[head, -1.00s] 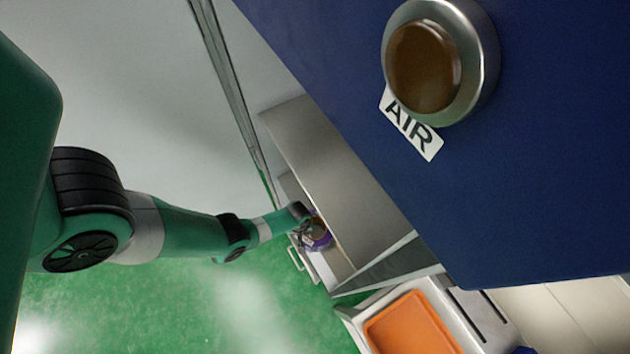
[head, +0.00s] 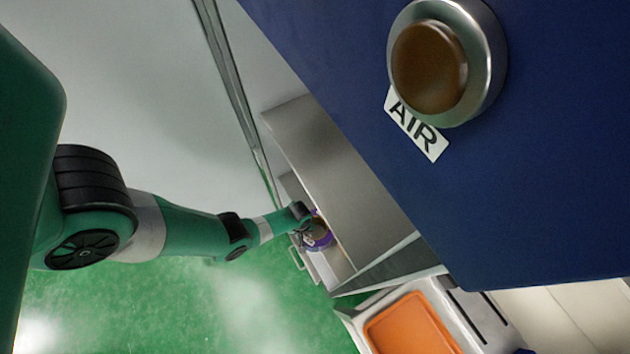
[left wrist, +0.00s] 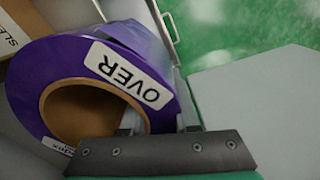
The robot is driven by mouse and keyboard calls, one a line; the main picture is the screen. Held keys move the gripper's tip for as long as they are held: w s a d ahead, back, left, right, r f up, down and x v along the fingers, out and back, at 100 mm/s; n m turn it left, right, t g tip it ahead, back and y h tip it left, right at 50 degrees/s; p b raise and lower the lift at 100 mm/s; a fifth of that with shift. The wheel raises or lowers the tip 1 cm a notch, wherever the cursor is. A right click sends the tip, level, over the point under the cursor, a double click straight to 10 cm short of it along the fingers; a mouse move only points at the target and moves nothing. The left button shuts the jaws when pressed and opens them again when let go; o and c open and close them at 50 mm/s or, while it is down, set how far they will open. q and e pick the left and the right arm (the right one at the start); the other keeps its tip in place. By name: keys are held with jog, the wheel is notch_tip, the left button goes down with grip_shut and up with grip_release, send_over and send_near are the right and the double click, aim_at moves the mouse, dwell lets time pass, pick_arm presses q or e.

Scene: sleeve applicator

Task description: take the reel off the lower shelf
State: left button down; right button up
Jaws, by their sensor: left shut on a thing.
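The purple reel (left wrist: 40,85) fills the left part of the left wrist view, with a brown cardboard core and a white label reading OVER. My left gripper (left wrist: 155,122) is shut on the reel's rim, one finger showing inside the core and the other at the outer side. In the head view the reel (head: 318,238) is small, at the end of my left arm, by the lower shelf (head: 338,262). My left gripper (head: 306,226) is partly hidden there by the wrist. Whether the reel touches the shelf cannot be told. My right gripper is not in view.
A grey upper shelf (head: 340,180) lies just right of the reel. A large blue panel (head: 480,190) with an AIR button (head: 430,68) is at the upper right. An orange tray (head: 412,325) is at the bottom. A brown box (left wrist: 14,32) stands beside the reel.

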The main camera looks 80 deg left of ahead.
pick_arm(q)
jog(key=shift+r+p, duration=0.85)
jog(key=shift+r, duration=0.05)
notch_tip(320, 180, up, 2)
jog(key=shift+r+p, duration=0.2)
jog(key=shift+p, duration=1.05)
jog(key=s+d+r+p, duration=0.7)
jog(key=s+r+p, duration=0.2)
jog(key=s, duration=0.3)
